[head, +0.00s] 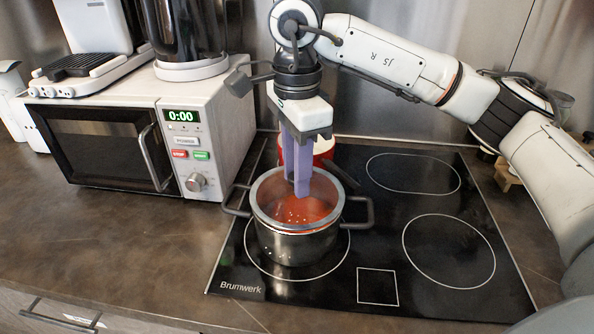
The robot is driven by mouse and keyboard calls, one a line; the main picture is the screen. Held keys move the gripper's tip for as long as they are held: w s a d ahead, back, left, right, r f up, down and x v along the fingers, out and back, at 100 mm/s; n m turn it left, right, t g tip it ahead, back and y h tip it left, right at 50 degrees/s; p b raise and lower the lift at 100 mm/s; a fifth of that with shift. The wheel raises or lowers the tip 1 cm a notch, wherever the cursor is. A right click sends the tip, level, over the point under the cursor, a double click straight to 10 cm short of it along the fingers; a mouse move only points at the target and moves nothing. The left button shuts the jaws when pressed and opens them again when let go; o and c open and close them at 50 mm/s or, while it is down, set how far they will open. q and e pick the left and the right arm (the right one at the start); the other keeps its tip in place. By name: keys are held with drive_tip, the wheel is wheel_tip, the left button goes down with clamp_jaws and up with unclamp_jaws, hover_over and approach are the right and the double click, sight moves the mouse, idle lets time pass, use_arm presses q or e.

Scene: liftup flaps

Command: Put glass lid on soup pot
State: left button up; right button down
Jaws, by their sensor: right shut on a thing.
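The soup pot (290,246) is a steel pot with two side handles, standing on the front left ring of the cooktop. Orange-red soup shows inside it. The glass lid (259,207) appears as a clear disc with a grey rim at the pot's mouth, and the soup shows through it. I cannot tell whether its rim rests fully on the pot or sits slightly above it. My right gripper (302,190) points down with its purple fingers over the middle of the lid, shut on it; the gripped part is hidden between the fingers. My left gripper is not in view.
A black glass cooktop (377,232) has free rings at the right. A red and white vessel (322,148) stands close behind the pot. A microwave (150,140) stands to the left, with a kettle (190,35) and a coffee machine (95,30) on top. The front left counter is clear.

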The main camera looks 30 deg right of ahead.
drive_tip(key=shift+f+b, duration=0.3)
drive_tip(key=shift+f, duration=0.05)
idle(0.5)
drive_tip(key=c, duration=0.9)
unclamp_jaws()
drive_tip(key=shift+r, duration=0.1)
drive_tip(key=shift+r+p, duration=2.55)
drive_tip(key=shift+r, duration=0.9)
